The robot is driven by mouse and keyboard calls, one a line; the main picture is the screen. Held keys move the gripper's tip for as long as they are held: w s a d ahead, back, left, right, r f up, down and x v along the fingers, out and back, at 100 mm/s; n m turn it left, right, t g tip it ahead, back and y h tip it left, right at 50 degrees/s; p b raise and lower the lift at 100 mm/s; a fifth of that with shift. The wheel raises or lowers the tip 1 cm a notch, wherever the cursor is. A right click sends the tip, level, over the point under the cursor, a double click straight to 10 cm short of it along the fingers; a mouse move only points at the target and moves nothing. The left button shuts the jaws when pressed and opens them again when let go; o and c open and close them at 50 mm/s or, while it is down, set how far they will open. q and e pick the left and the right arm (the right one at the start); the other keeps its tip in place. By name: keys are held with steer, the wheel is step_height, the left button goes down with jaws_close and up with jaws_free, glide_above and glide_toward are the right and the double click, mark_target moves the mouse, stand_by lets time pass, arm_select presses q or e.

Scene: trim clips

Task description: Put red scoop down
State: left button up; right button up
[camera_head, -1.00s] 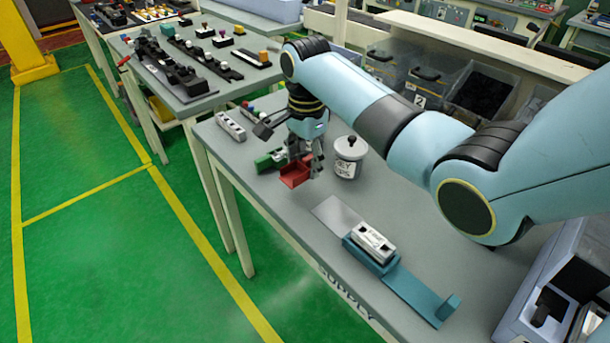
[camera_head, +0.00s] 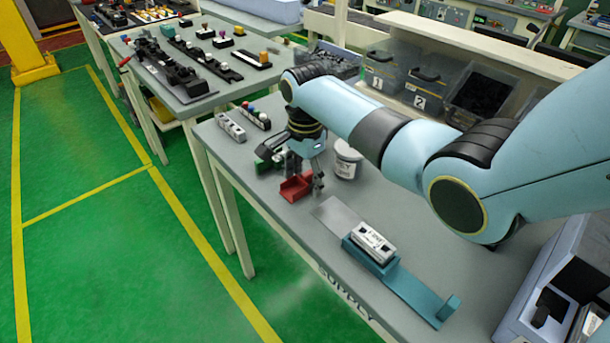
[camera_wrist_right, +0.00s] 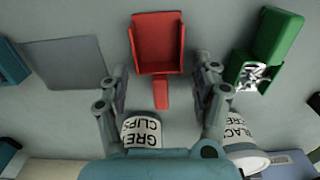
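The red scoop (camera_head: 294,189) sits on the grey table near its front edge and appears to rest on the tabletop. In the right wrist view the scoop (camera_wrist_right: 157,45) is upright, its handle (camera_wrist_right: 160,93) pointing toward my gripper. My right gripper (camera_wrist_right: 161,82) is open, with one finger on each side of the handle and a visible gap to both. It also shows in the head view (camera_head: 304,174), just above and behind the scoop. My left gripper is not in view.
A grey plate (camera_wrist_right: 75,62) and a teal fixture (camera_head: 370,257) with a white block are on the other side.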

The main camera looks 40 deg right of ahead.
mark_target(305, 174)
step_height(305, 174, up, 12)
steer(key=shift+r, duration=0.15)
stand_by(0.5)
stand_by(0.4)
